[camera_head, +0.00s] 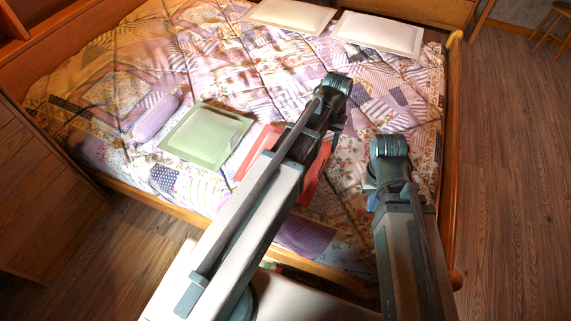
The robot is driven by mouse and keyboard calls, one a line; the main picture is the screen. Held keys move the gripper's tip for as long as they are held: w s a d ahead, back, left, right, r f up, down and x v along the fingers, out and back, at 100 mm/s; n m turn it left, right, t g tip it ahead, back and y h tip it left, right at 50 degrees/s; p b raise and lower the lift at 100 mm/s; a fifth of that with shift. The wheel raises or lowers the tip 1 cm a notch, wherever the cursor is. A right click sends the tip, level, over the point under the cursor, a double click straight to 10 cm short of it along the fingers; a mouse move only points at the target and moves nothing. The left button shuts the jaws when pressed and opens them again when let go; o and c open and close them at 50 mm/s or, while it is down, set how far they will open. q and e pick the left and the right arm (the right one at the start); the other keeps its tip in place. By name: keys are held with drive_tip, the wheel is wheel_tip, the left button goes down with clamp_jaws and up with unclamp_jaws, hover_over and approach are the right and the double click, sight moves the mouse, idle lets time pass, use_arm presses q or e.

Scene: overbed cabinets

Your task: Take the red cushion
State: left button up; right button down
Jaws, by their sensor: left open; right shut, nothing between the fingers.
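The red cushion (256,147) lies flat on the patchwork bed cover, just right of the green cushion (206,136). My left arm crosses over the red cushion and hides its middle; strips of red show on both sides of the arm. My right arm stands to the right of the red cushion, over the bed's right part. The fingers of both grippers are hidden behind my own arm links. I cannot tell whether anything of mine touches the red cushion.
A purple bolster (155,117) lies left of the green cushion. Two white pillows (290,16) (378,34) lie at the far end of the bed (205,58). A wooden cabinet (42,190) stands at the left.

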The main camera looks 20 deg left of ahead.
sight(322, 165)
use_arm(q)
wheel_tip(322, 165, down, 7)
drive_tip(key=b, duration=0.6)
use_arm(e)
wheel_tip(322, 165, down, 7)
use_arm(q)
wheel_tip(322, 165, down, 5)
drive_tip(key=b, duration=0.5)
drive_tip(key=shift+a+f, duration=0.15)
drive_tip(key=shift+f, duration=0.05)
use_arm(e)
wheel_tip(322, 165, down, 5)
drive_tip(key=shift+f, duration=0.15)
use_arm(q)
drive_tip(key=shift+r, duration=0.1)
clamp_jaws()
